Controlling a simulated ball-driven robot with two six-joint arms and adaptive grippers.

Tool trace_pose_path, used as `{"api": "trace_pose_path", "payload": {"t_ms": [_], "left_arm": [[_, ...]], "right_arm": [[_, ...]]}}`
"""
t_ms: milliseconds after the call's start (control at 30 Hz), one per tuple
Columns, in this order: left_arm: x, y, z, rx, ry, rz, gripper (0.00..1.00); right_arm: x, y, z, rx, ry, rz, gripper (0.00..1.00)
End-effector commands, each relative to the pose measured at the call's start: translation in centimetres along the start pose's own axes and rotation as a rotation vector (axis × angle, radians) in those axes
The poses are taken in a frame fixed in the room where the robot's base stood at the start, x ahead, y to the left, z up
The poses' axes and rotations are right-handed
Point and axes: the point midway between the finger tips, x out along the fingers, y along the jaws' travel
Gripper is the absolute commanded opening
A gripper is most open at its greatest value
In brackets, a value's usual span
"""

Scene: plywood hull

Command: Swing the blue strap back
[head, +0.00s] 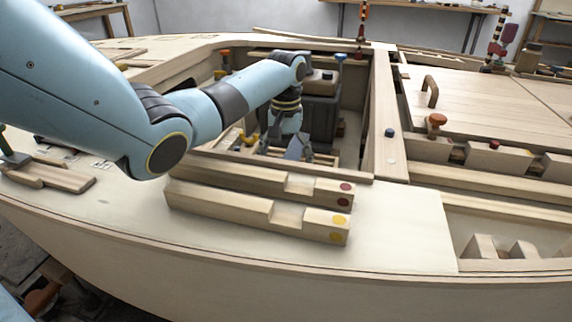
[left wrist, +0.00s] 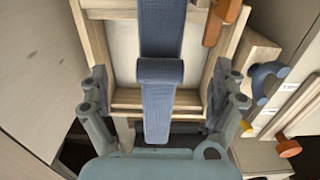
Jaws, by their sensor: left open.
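The blue strap (left wrist: 160,40) runs down the middle of the left wrist view, over a wooden frame (left wrist: 97,50) with a pale panel behind it. A fold or cross-piece shows partway along it, and its lower end hangs over the frame's lower bar. My left gripper (left wrist: 160,82) is open, with one finger on each side of the strap; I cannot tell whether they touch it. In the head view my left gripper (head: 286,146) reaches down into the open hatch. A bluish piece at its fingers may be the strap; its lower part is hidden by the hatch edge.
Two notched wooden beams (head: 257,213) with red and yellow dots lie in front of the hatch. A dark box (head: 320,103) stands inside the hatch, close behind the gripper. An orange knob (left wrist: 288,148) and a blue knob (left wrist: 268,76) sit right in the wrist view.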

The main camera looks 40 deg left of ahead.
Motion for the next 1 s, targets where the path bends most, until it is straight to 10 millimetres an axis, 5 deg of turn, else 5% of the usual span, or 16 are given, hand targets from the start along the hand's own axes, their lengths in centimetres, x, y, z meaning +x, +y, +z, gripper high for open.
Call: {"api": "trace_pose_path", "payload": {"t_ms": [367,1000], "left_arm": [[0.76,0.03,-0.01,0.001,0.001,0.0,0.96],[0.76,0.01,0.0,0.001,0.0,0.0,0.13]], "right_arm": [[0.25,-0.12,0.11,0.0,-0.002,-0.001,0.62],[0.26,-0.12,0.07,0.0,-0.001,-0.001,0.62]]}}
